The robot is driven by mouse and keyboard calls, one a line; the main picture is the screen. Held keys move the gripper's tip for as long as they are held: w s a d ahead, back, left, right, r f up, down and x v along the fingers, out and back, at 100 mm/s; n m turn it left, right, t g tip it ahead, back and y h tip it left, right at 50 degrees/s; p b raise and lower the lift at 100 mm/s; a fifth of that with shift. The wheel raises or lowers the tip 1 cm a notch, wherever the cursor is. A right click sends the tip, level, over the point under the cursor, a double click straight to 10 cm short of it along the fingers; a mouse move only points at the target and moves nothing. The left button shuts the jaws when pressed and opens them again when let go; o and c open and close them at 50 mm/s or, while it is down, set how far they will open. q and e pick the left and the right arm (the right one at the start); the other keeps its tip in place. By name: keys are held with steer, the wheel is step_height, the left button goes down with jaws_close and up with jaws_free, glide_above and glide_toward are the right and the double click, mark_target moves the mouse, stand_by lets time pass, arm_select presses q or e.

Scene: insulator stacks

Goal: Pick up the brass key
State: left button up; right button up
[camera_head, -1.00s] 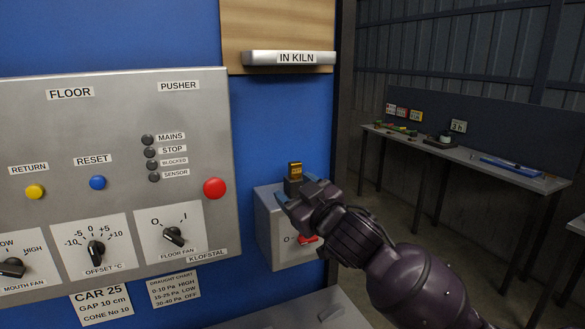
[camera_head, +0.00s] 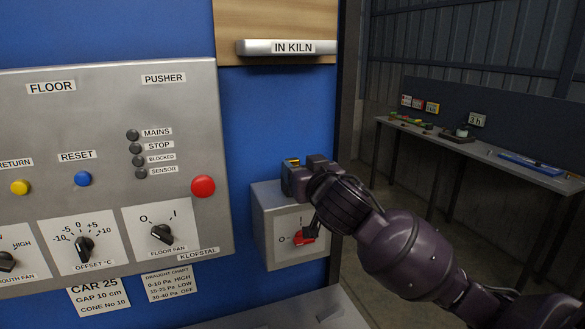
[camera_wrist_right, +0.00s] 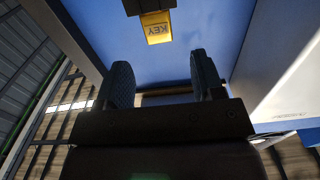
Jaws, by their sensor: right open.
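The brass key is a small yellow block marked KEY (camera_wrist_right: 157,28) in the right wrist view, set in a dark holder (camera_wrist_right: 146,6). In the head view only a bit of its yellow top (camera_head: 293,161) shows; my gripper hides the rest. It sits on top of the grey switch box (camera_head: 262,225). My right gripper (camera_head: 291,178) is at the key's place in the head view. In the right wrist view its two dark fingers (camera_wrist_right: 162,80) are apart with nothing between them, and the key is beyond their tips. My left gripper is not in view.
The grey control panel (camera_head: 110,120) with knobs and buttons is on the left. A red rotary switch (camera_head: 304,237) is on the box front, just below my right wrist. The IN KILN bar (camera_head: 290,47) is above. A bench (camera_head: 530,178) stands at the far right.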

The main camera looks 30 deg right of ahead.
steer(key=shift+w, duration=0.55)
steer(key=shift+p+x, duration=0.8)
steer(key=shift+x, duration=1.8)
steer(key=shift+f, duration=0.2)
steer(key=c, duration=1)
step_height(320, 180, up, 10)
steer(key=shift+f+b, duration=0.1)
steer(key=shift+b, duration=0.35)
steer(key=shift+c, duration=0.2)
step_height(320, 180, up, 6)
glide_above(294, 161)
steer(key=w, duration=0.1)
steer(key=shift+d+p, duration=0.1)
steer(key=shift+p, duration=0.3)
